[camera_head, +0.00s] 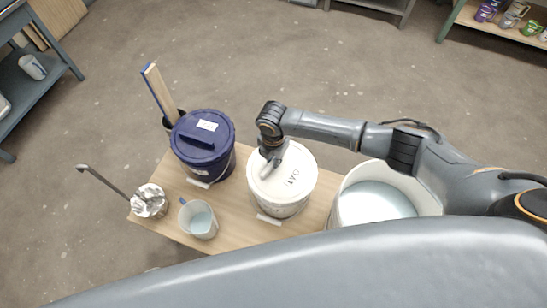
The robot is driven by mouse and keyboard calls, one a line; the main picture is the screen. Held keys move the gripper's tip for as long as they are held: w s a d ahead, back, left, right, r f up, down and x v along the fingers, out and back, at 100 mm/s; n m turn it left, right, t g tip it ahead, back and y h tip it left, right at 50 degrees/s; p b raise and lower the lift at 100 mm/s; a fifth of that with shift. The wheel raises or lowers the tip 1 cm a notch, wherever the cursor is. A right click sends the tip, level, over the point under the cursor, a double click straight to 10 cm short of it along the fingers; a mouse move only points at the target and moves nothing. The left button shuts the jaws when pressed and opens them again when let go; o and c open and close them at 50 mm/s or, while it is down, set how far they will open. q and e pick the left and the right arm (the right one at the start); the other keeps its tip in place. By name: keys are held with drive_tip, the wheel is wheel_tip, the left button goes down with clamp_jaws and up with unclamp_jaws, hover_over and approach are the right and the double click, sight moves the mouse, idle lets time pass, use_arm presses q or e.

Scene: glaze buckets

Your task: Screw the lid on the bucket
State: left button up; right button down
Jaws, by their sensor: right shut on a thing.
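A white bucket (283,208) stands near the middle of the wooden table, with a white lid (297,180) on its top. The fingers are small here, and the gripped part of the lid is mostly hidden. My left gripper is not in view.
A dark blue lidded bucket (203,148) stands left on the table (236,222), near a jug (198,218) of pale liquid and a crumpled silvery item (149,201). An open white bucket (424,193) of pale glaze stands right, under my arm. Shelves line the room's edges.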

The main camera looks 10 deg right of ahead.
drive_tip(key=shift+f, duration=0.2)
idle(0.6)
drive_tip(key=c, duration=1.3)
unclamp_jaws()
drive_tip(key=o, duration=0.5)
drive_tip(key=shift+r, duration=0.2)
drive_tip(key=shift+r+p, duration=3.35)
drive_tip(key=shift+p, duration=0.2)
drive_tip(key=shift+s+f, duration=0.1)
